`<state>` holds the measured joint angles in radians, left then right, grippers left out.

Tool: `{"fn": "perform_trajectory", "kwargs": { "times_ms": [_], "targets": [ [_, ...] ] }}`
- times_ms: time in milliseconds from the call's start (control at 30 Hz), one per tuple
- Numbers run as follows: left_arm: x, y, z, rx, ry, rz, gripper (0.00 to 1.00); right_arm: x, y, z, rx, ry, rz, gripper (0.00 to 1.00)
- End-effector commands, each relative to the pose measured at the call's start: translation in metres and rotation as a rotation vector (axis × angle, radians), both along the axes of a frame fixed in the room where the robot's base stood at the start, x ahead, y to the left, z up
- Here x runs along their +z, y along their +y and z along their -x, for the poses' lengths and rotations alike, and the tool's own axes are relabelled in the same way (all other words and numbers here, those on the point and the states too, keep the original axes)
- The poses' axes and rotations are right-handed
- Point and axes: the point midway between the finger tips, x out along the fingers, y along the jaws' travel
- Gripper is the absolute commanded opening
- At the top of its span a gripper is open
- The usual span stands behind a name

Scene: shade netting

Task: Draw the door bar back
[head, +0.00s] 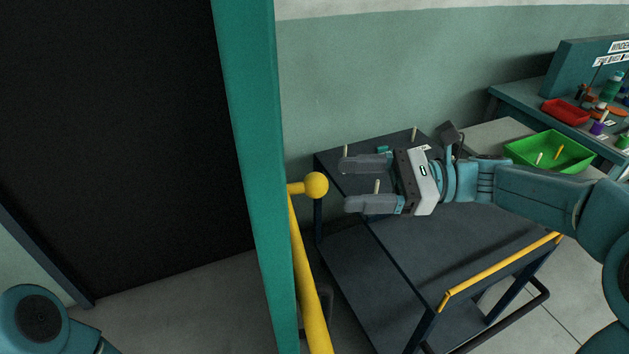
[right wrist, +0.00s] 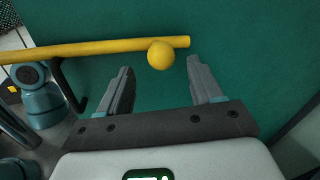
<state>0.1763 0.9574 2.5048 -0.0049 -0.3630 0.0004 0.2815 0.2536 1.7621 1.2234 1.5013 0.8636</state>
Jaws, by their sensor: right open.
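The door bar (head: 310,280) is a yellow rod along the right side of the narrow teal door (head: 255,150). A round yellow knob (head: 316,185) stands out from the bar near its far end. In the right wrist view the bar (right wrist: 90,48) lies across the teal door face (right wrist: 235,60), and the knob (right wrist: 161,55) shows between the fingertips. My right gripper (head: 347,185) is open and empty, just right of the knob, its fingers pointing at it with a small gap. My left gripper is out of view; only part of my left arm shows at lower left.
A dark cart (head: 440,250) with a yellow rail (head: 500,270) stands under my right arm. Several pale pegs stand on it. A green tray (head: 550,152) and a red tray (head: 565,113) are at right. A dark opening (head: 120,140) lies left of the door.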

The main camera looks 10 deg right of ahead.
Motion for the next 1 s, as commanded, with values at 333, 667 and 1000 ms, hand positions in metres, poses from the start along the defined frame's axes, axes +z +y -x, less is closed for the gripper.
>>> {"fn": "perform_trajectory", "kwargs": {
  "times_ms": [333, 667, 1000],
  "targets": [
    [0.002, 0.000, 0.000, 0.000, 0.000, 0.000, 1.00, 0.000, 0.059, -0.013, 0.006, 0.000, 0.000, 0.65],
    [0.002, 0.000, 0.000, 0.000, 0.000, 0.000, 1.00, 0.000, 0.066, -0.016, 0.003, 0.000, 0.001, 0.65],
    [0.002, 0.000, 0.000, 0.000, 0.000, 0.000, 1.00, 0.000, 0.066, -0.016, 0.003, 0.000, 0.001, 0.00]
  ]
}}
